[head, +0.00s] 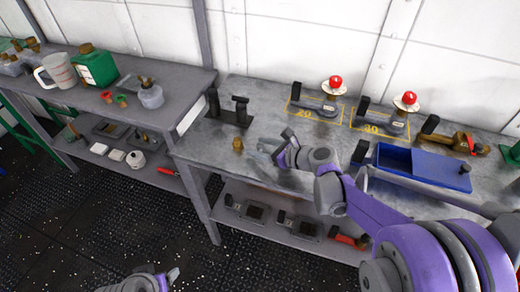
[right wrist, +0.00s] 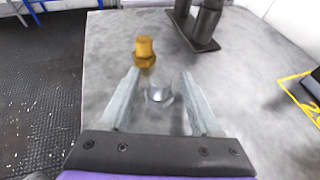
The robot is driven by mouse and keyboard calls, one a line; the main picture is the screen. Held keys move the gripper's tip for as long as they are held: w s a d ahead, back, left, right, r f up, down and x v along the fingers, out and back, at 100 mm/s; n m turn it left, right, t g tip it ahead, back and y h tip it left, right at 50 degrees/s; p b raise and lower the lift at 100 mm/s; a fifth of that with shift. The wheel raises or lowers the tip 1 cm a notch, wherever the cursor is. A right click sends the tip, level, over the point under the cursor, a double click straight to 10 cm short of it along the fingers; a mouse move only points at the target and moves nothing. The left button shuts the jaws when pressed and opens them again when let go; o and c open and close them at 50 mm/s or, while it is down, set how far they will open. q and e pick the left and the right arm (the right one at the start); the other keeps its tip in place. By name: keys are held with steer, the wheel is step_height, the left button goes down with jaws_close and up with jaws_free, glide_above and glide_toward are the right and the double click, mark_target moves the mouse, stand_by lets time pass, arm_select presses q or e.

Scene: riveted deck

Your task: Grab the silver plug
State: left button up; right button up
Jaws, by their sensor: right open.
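The silver plug (right wrist: 159,93) is a small metal piece with a hex-shaped body, standing on the grey metal bench (right wrist: 95,50). In the right wrist view it lies between the two fingers of my right gripper (right wrist: 159,76), with a gap on each side. My right gripper is open and low over the bench; it also shows in the head view (head: 271,150), where I cannot make out the plug clearly. A brass plug (right wrist: 145,52) stands just beyond the fingertips, also seen in the head view (head: 238,144). My left gripper (head: 172,276) is at the bottom edge, away from the bench; its opening is unclear.
A black stand with two posts (head: 231,112) is behind the plugs. A blue bin (head: 422,170) stands to the right. A second bench (head: 150,70) with a jug and green can is left.

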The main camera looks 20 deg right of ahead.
jaws_close()
stand_by(0.3)
